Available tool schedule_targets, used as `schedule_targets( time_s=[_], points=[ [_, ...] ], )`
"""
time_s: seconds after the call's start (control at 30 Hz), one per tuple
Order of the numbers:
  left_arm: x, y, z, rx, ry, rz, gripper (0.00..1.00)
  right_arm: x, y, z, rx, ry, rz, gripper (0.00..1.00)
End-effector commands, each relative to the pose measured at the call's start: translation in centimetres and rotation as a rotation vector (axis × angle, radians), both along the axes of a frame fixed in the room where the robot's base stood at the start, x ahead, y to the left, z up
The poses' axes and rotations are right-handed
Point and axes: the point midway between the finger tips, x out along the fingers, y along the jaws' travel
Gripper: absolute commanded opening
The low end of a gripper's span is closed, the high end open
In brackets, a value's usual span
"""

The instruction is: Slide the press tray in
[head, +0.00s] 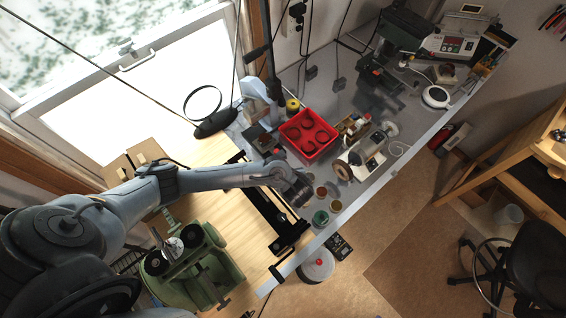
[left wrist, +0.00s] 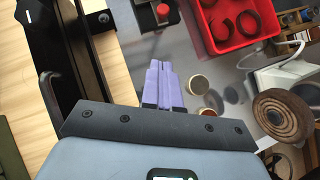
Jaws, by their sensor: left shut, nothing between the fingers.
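A small dark machine with a red knob (head: 264,138), which looks like the press, stands on the grey bench left of the red bin. Part of it with the red knob (left wrist: 163,12) shows at the top of the left wrist view. I cannot make out its tray clearly in either view. My left gripper (head: 297,190) is over the bench, on the near side of the machine. In the left wrist view its lilac fingers (left wrist: 160,84) are together with nothing between them, apart from the machine and pointing towards it. My right gripper is not in view.
A red bin (head: 293,148) with black rings sits behind my left gripper. Small round pots (head: 321,192) stand beside the gripper. A brown ringed disc (left wrist: 287,115) is to the right in the wrist view. A black rail (head: 262,212) lies left of the gripper.

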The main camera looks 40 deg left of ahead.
Motion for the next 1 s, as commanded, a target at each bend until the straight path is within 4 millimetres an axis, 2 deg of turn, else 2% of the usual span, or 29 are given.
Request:
schedule_targets(
  time_s=[0.17, 0.4, 0.6, 1.0],
  points=[
    [0.8, 1.3, -1.4, 0.008, -0.001, 0.002, 0.0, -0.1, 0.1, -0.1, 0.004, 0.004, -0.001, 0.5],
    [2.3, 3.4, -5.5, 0.002, -0.001, 0.003, 0.0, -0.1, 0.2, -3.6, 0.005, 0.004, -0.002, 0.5],
    [3.4, 4.8, -7.4, 0.001, -0.002, 0.003, 0.0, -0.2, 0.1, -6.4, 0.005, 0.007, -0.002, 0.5],
    [5.6, 8.0, -8.0, 0.001, -0.002, 0.003, 0.0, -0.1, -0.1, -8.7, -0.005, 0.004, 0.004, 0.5]
  ],
)
